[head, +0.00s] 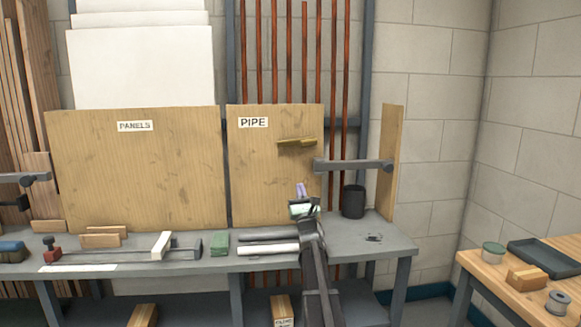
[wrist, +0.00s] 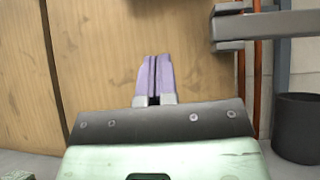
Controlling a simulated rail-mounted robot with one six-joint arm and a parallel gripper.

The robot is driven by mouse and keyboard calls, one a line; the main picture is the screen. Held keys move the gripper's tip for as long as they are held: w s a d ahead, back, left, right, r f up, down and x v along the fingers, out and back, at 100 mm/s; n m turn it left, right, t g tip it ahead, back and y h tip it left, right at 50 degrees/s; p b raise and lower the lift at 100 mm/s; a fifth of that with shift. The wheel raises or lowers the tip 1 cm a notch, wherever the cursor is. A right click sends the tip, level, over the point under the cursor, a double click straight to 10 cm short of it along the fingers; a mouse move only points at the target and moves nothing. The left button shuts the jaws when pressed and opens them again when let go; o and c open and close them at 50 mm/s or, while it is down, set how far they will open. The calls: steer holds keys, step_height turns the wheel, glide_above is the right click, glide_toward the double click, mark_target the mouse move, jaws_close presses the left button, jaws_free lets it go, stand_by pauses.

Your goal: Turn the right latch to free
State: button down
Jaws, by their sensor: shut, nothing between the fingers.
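The right latch (head: 350,165) is a grey horizontal bar. Its left end lies across the right edge of the wooden PIPE panel (head: 255,170), and a round knob sits at its right end near an upright board. In the wrist view the grey latch bar (wrist: 280,25) crosses the upper right corner, apart from my fingers. My gripper (head: 300,187) is in front of the PIPE panel, below and left of the latch. In the wrist view my gripper (wrist: 154,60) shows its two purple fingers together with nothing between them, pointing at the panel face.
A brass-coloured handle (head: 297,143) sticks out from the PIPE panel above my gripper. A dark cup (head: 353,201) stands on the grey bench (head: 350,240) under the latch. Copper pipes (head: 333,60) stand behind. White and grey tubes (head: 268,249) lie left of my arm.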

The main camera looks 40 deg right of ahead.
mark_target(291, 145)
steer(key=shift+n+t+y, duration=0.3)
steer(key=shift+n+y, duration=0.1)
steer(key=shift+n, duration=0.3)
steer(key=p+x, duration=0.4)
steer(key=x, duration=0.1)
steer(key=p+x, duration=0.4)
steer(key=x, duration=0.2)
steer(key=shift+s+a+r+p, duration=0.1)
steer(key=shift+a+r+p, duration=0.1)
steer(key=shift+r+p, duration=0.2)
steer(key=r+p, duration=0.2)
steer(key=shift+a+r+p, duration=0.25)
steer(key=shift+r+p, duration=0.05)
steer(key=shift+r, duration=0.05)
steer(key=shift+f, duration=0.15)
steer(key=shift+s, duration=0.1)
